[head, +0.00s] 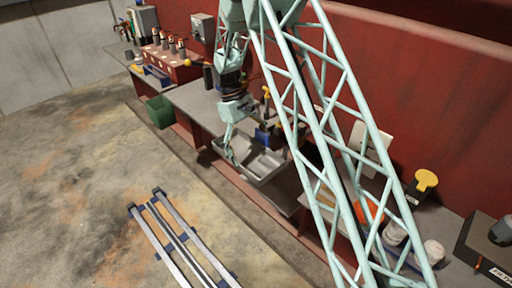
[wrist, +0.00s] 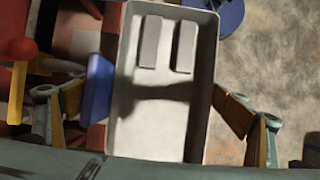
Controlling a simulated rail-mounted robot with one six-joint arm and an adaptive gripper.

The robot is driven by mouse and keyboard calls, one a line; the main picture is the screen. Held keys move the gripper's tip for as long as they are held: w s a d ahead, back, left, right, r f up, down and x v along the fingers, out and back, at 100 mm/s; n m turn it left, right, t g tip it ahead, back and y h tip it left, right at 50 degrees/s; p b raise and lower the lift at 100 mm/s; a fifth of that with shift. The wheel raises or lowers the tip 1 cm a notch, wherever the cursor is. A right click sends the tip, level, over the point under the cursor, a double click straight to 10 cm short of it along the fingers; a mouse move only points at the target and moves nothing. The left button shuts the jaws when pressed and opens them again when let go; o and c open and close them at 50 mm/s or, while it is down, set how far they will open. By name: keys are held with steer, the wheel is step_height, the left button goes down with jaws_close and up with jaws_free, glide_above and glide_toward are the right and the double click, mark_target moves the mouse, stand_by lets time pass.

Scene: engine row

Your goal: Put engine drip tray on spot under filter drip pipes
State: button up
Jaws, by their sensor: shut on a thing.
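A pale grey rectangular tray (head: 265,163) is tilted in the head view, in front of the bench; I take it for the engine drip tray. The wrist view shows the open inside of the tray (wrist: 160,110), with two grey blocks (wrist: 185,47) at its far end. My gripper (head: 231,150) is shut on the tray, with one finger at each long side. A blue piece (wrist: 97,88) lies between the left finger and the tray wall. Whether the tray rests on anything is unclear. The filter drip pipes and the spot under them cannot be made out with certainty.
The bench (head: 195,98) runs along the red wall, with a red block of several filter-like cylinders (head: 170,62) at its far left. A green bin (head: 159,111) stands on the floor below. Blue-ended rails (head: 175,240) lie on the open floor. A yellow-topped can (head: 421,186) stands at right.

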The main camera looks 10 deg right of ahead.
steer(key=a+f+n+t+h+b, duration=0.1)
steer(key=a+f+n+b, duration=0.4)
steer(key=f, duration=0.6)
steer(key=a+f+n+t+h+b, duration=0.1)
steer(key=a+f+n+b, duration=0.4)
steer(key=f, duration=0.6)
steer(key=shift+s+a+f+t+b, duration=0.3)
steer(key=shift+s+a+t+b, duration=0.25)
steer(key=shift+a+b, duration=0.25)
steer(key=shift+d, duration=0.15)
